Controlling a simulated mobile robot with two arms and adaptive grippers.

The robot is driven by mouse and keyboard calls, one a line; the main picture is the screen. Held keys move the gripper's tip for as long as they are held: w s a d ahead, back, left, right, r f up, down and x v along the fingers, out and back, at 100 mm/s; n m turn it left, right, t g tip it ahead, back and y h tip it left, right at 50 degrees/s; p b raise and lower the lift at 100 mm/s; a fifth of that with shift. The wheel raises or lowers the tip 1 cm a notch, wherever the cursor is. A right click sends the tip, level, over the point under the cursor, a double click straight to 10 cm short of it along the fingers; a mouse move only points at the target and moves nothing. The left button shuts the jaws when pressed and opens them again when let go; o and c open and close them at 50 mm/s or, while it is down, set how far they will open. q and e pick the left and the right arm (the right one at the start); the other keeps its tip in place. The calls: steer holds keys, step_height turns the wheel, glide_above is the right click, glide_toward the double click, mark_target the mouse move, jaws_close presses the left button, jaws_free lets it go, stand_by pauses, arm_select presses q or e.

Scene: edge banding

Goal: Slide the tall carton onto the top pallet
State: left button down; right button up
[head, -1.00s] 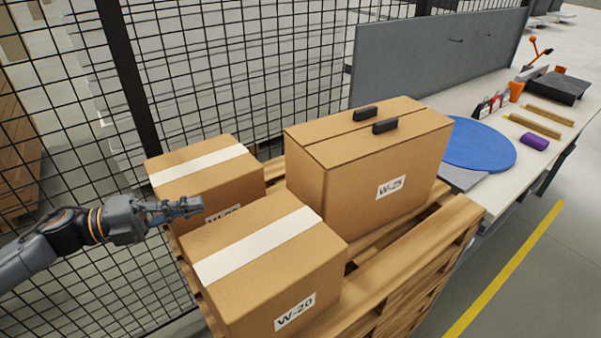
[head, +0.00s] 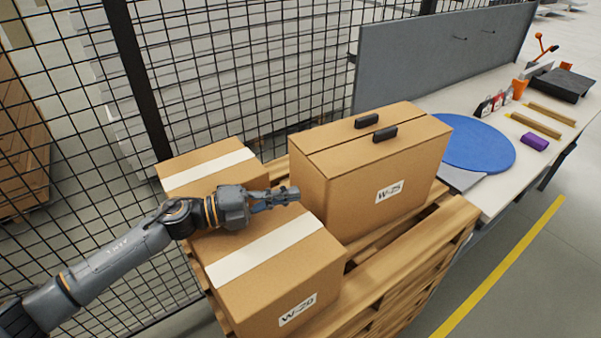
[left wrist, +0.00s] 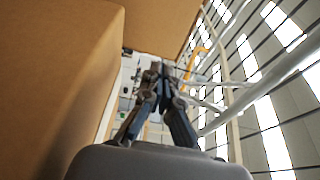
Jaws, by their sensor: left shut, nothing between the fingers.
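The tall carton (head: 345,195), marked W-25, stands upright on the top pallet (head: 395,265) of a stack. It has two black handles (head: 376,128) on its top. My left gripper (head: 292,193) is shut and empty, above the W-20 carton, with its fingertips close to the tall carton's left face. I cannot tell whether they touch it. In the left wrist view the shut fingers (left wrist: 160,70) point away from the camera, with brown carton faces to the left and above. My right gripper is not in view.
The W-20 carton (head: 310,262) stands front left on the pallet, with another taped carton (head: 190,160) behind it, partly hidden by my arm. A mesh fence (head: 230,70) runs behind. A workbench (head: 495,185) with a blue disc (head: 475,145) stands at right.

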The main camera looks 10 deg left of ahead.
mark_target(304, 166)
arm_select(q)
steer(key=w+d, duration=0.1)
steer(key=w+d+p, duration=0.1)
steer(key=w, duration=0.1)
steer(key=shift+w+r, duration=0.1)
steer(key=shift+w, duration=0.6)
steer(key=shift+d, duration=0.1)
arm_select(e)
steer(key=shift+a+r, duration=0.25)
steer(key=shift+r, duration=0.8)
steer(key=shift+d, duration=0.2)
arm_select(q)
steer(key=w+b, duration=0.1)
steer(key=w, duration=0.1)
steer(key=w+d+b, duration=0.1)
steer(key=w, duration=0.1)
steer(key=w+d+b, duration=0.1)
steer(key=w, duration=0.2)
steer(key=shift+d, duration=0.1)
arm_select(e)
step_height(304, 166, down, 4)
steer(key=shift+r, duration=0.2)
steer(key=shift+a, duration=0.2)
